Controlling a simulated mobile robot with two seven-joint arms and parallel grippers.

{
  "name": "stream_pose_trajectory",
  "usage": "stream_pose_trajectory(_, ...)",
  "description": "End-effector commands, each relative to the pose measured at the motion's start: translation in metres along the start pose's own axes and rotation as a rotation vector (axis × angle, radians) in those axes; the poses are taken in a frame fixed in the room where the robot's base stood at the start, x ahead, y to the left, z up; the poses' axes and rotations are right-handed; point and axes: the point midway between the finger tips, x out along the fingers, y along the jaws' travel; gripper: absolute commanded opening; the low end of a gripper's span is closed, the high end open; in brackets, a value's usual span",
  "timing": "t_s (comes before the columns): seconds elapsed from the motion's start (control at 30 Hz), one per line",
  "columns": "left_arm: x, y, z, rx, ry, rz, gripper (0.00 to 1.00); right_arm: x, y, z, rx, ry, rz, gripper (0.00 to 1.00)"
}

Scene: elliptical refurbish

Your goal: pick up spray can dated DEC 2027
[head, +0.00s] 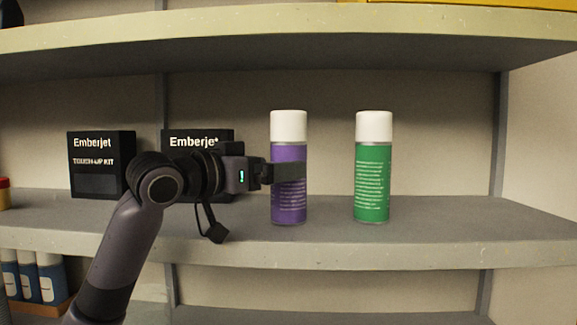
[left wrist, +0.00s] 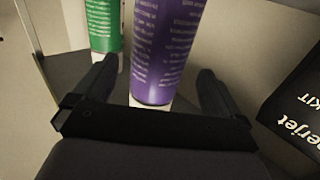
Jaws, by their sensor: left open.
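A purple spray can (head: 289,200) with a white cap stands upright on the middle shelf in the head view. A green spray can (head: 373,180) with a white cap stands upright to its right. Both carry small print that I cannot read, so no date shows clearly. My left gripper (head: 288,172) reaches in from the left at the purple can, one finger across its front. In the left wrist view the purple can (left wrist: 163,55) is between the open fingers of the left gripper (left wrist: 155,85), and the green can (left wrist: 103,25) is beyond the left finger. My right gripper is not in view.
Two black Emberjet boxes stand left of the cans, one at far left (head: 100,165) and one partly behind my arm (head: 197,138). An upper shelf (head: 290,32) hangs above the cans. The middle shelf (head: 480,230) is bare right of the green can.

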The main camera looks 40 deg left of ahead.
Motion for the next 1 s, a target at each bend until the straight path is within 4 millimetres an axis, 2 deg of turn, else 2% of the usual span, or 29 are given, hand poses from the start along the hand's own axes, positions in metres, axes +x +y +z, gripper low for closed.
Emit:
stream_pose_trajectory(0.23, 0.034, 0.002, -0.009, -0.003, 0.001, 0.002, 0.99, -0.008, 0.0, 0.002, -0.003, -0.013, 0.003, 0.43)
stream_pose_trajectory(0.4, 0.053, 0.003, -0.007, -0.001, 0.001, 0.002, 0.99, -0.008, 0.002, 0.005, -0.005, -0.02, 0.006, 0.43)
stream_pose_trajectory(0.67, 0.057, 0.002, -0.006, 0.002, 0.0, 0.0, 0.99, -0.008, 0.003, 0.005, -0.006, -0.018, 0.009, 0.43)
stream_pose_trajectory(0.7, 0.057, 0.002, -0.006, 0.002, 0.0, 0.0, 0.96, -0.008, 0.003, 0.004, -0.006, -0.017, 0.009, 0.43)
stream_pose_trajectory(0.87, 0.057, 0.002, -0.006, 0.001, 0.0, 0.001, 0.44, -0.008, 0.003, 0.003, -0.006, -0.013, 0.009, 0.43)
stream_pose_trajectory(0.9, 0.057, 0.002, -0.006, 0.001, 0.0, 0.001, 0.31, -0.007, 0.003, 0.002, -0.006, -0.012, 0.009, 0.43)
stream_pose_trajectory(0.93, 0.057, 0.002, -0.006, 0.001, 0.0, 0.001, 0.24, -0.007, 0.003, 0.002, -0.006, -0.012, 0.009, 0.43)
stream_pose_trajectory(1.0, 0.056, 0.002, -0.008, 0.002, 0.005, 0.001, 0.24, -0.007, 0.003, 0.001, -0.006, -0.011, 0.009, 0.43)
